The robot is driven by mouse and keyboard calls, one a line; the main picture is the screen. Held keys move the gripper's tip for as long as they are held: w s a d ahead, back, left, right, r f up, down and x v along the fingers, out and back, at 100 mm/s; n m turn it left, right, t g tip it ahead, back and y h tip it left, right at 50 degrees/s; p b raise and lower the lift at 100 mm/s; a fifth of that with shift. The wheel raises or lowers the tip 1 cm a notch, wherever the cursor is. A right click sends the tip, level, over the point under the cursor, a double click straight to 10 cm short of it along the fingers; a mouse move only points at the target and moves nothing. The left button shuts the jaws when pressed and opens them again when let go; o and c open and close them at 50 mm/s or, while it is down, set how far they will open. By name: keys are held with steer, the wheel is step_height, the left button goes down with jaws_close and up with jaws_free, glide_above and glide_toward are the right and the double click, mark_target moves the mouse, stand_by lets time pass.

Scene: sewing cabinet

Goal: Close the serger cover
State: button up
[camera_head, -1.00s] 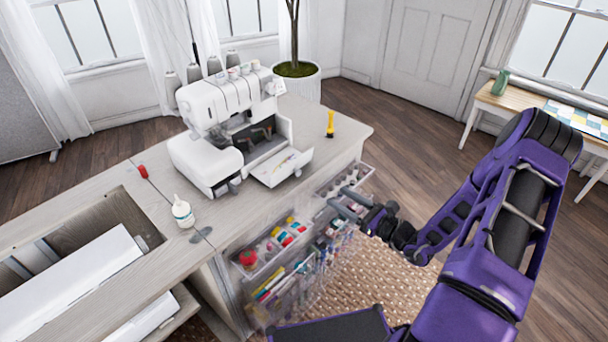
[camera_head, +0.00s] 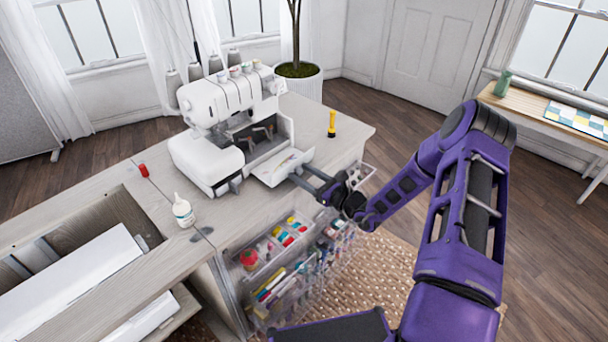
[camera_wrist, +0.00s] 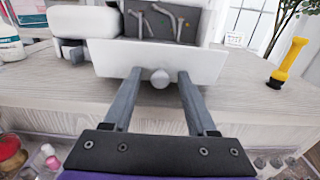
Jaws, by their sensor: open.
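The white serger (camera_head: 222,115) stands on the cabinet top. Its front cover (camera_head: 281,166) is folded down and open, and the dark inside with metal loopers shows above it. In the wrist view the cover (camera_wrist: 155,60) is a white panel with a round knob (camera_wrist: 160,78) at its lower middle. My gripper (camera_head: 302,174) is open in front of the cover at its right side. In the wrist view my gripper (camera_wrist: 157,74) has its two fingers on either side of the knob, apart from it; whether the fingertips touch the cover I cannot tell.
A yellow-handled tool (camera_head: 331,124) stands on the cabinet top (camera_head: 330,150) to the right. A white bottle (camera_head: 183,211) and a red spool (camera_head: 144,171) are at the left. Clear bins (camera_head: 290,270) of sewing supplies hang on the cabinet's front, below my gripper.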

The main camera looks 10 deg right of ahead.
jaws_close()
stand_by(1.4)
